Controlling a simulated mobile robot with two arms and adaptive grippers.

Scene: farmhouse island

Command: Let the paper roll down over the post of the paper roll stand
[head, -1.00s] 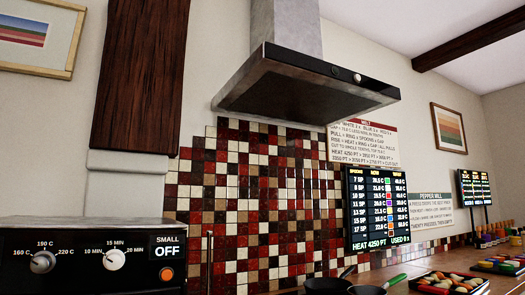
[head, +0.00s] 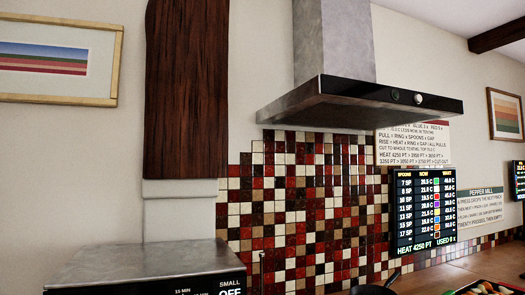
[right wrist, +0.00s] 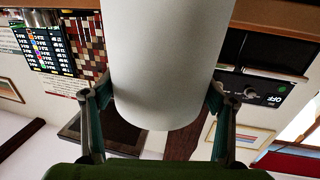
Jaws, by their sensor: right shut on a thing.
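The paper roll (right wrist: 170,55) is a plain white cylinder in the right wrist view, running from the top edge to the middle of the picture. My right gripper (right wrist: 158,100) has a finger on each side of it and is shut on it. The roll's rounded near end shows, but its far end is cut off by the frame. My left gripper is not in view, and the head view shows neither gripper.
The head view looks up at a wall with a range hood (head: 358,105), a dark wooden post (head: 187,85) and red-and-white tiles (head: 300,205). A small oven (head: 145,265) is at lower left. A lit screen (head: 422,212) hangs at right. A counter edge shows at lower right.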

